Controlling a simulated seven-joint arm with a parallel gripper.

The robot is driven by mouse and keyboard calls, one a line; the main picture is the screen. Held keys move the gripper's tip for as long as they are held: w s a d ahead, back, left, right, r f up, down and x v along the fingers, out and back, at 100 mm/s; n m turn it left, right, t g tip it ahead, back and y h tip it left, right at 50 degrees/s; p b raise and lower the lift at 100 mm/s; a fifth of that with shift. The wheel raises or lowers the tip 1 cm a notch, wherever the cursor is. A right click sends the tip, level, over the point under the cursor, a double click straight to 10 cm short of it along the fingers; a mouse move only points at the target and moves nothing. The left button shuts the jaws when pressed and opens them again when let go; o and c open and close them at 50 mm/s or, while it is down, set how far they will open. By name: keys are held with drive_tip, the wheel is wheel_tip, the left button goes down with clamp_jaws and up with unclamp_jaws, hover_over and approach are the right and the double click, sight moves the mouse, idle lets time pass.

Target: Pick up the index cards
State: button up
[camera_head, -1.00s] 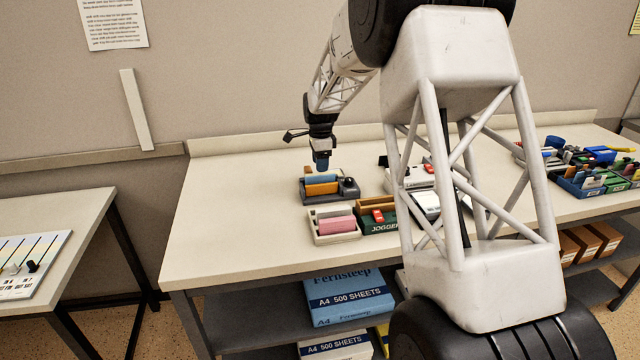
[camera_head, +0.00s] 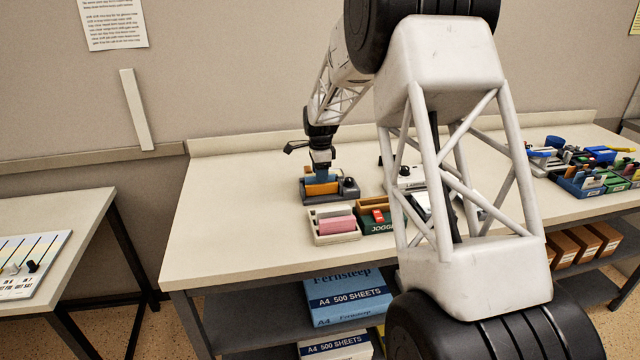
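A green jogger box (camera_head: 380,228) with a red item stands right of the cream tray. A white device (camera_head: 405,178) is behind it, partly hidden by my arm. Blue organisers (camera_head: 580,187) stand at the far right. The table's left part is clear.

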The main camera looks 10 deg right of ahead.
clamp_jaws()
drive_tip(key=shift+r, duration=0.1)
drive_tip(key=shift+r, duration=0.8)
wheel_tip(320, 180, up, 5)
drive_tip(key=shift+s+r, duration=0.15)
drive_tip(key=shift+r, duration=0.05)
drive_tip(key=s, duration=3.1)
drive_tip(key=shift+s, duration=0.35)
drive_tip(key=shift+f, duration=0.1)
drive_tip(key=shift+w, duration=0.15)
drive_tip(key=w, duration=1.8)
drive_tip(key=shift+w+r, duration=0.25)
drive_tip(key=shift+r, duration=0.05)
